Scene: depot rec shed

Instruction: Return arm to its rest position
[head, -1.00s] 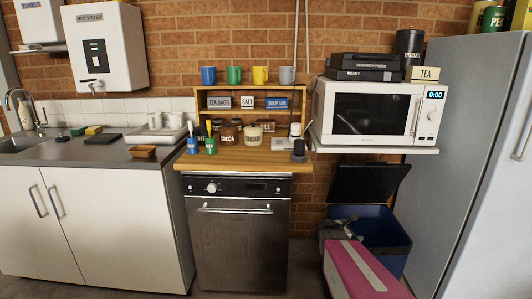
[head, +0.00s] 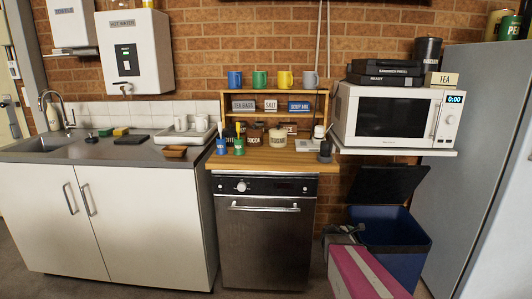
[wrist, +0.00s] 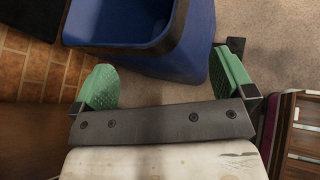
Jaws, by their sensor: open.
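My gripper (wrist: 166,82) is open and empty in the wrist view, its two green pads wide apart above the floor. The blue bin (wrist: 135,20) lies just beyond the pads. In the head view my pink arm reaches in at the lower right, and my gripper (head: 343,234) hangs low at the left side of the open blue bin (head: 405,262), near the brick wall. The fingertips are hard to make out there.
A dishwasher (head: 265,250) under a wooden counter (head: 270,165) stands left of my gripper. A microwave (head: 395,115) sits on a shelf above the bin. A tall grey fridge (head: 475,130) stands right. Slatted dark wood (wrist: 302,135) shows at the wrist view's right edge.

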